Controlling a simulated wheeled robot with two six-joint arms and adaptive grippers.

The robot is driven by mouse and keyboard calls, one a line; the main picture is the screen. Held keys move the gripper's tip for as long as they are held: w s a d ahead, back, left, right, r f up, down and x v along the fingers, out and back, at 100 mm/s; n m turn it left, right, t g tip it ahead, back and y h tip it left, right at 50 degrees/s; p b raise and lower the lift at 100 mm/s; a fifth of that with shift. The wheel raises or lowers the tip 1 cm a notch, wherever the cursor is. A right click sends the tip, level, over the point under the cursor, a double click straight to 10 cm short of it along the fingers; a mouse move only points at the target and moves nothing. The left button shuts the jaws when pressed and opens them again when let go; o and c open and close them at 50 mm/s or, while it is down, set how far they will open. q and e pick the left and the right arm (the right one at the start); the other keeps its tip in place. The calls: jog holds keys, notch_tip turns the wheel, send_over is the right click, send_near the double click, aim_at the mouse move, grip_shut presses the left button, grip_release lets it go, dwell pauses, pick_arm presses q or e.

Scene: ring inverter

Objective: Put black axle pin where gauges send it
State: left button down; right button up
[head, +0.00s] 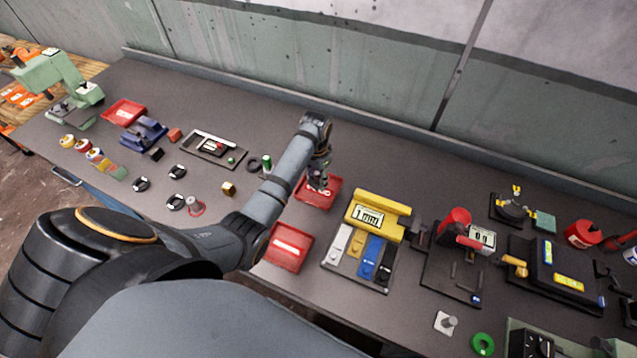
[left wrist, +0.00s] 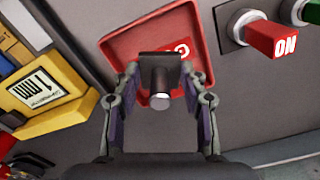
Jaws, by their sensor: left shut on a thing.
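My left gripper (head: 318,182) reaches over the upper red tray (head: 338,190). In the left wrist view the gripper (left wrist: 160,92) is shut on the black axle pin (left wrist: 160,66), a dark piece with a round grey metal end facing the camera. My right gripper is not in view.
A second red tray (head: 287,247) lies nearer the bench's front edge. A board of coloured blocks (head: 345,264) sits before the yellow gauge. Small parts and a dark tray (head: 213,147) lie left of my arm.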

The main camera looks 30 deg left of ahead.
pick_arm(q)
jog(key=shift+w+f, duration=0.45)
jog(key=shift+f, duration=0.1)
jog(key=shift+w+f, duration=0.1)
jog(key=shift+f, duration=1.6)
jog(key=shift+d+f, duration=0.1)
jog(key=c, duration=0.7)
grip_release()
notch_tip(320, 180, up, 12)
jog(key=shift+r+b, duration=0.15)
jog(key=shift+b, duration=0.5)
